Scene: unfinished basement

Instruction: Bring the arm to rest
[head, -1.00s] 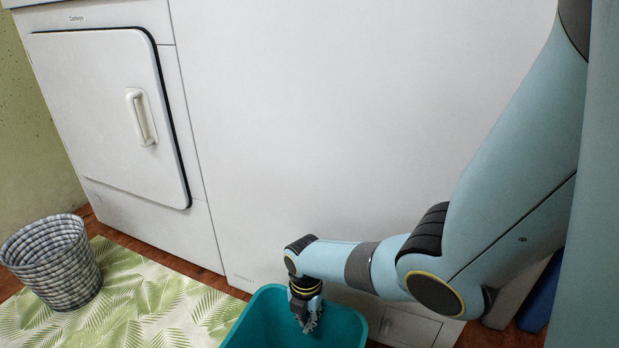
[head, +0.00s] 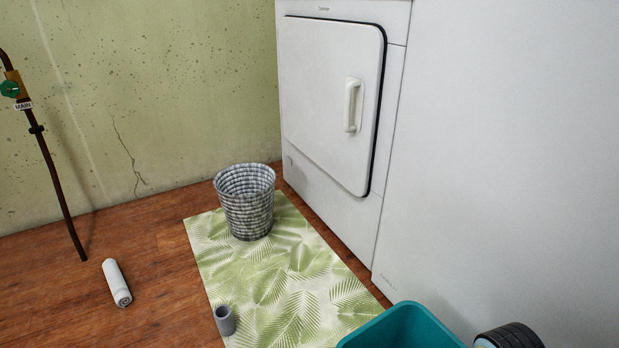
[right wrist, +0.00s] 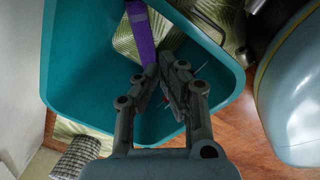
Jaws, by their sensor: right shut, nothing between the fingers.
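In the right wrist view my right gripper (right wrist: 161,78) is shut and empty, with its fingers over the open teal bin (right wrist: 75,75). A purple strip (right wrist: 141,35) shows past the fingers inside the bin, along with a small light and red item partly hidden by them. In the head view only a rim and wall of the teal bin (head: 400,325) show at the bottom edge, beside a dark ribbed joint of my right arm. The right gripper is outside the head view. My left gripper is in neither view.
A woven checked basket (head: 248,205) stands on the leaf-print mat (head: 275,265), with a grey cup (head: 224,320) near its front. A white cylinder (head: 117,283) lies on the wood floor. A white dryer (head: 330,100) and a pipe (head: 55,180) stand behind.

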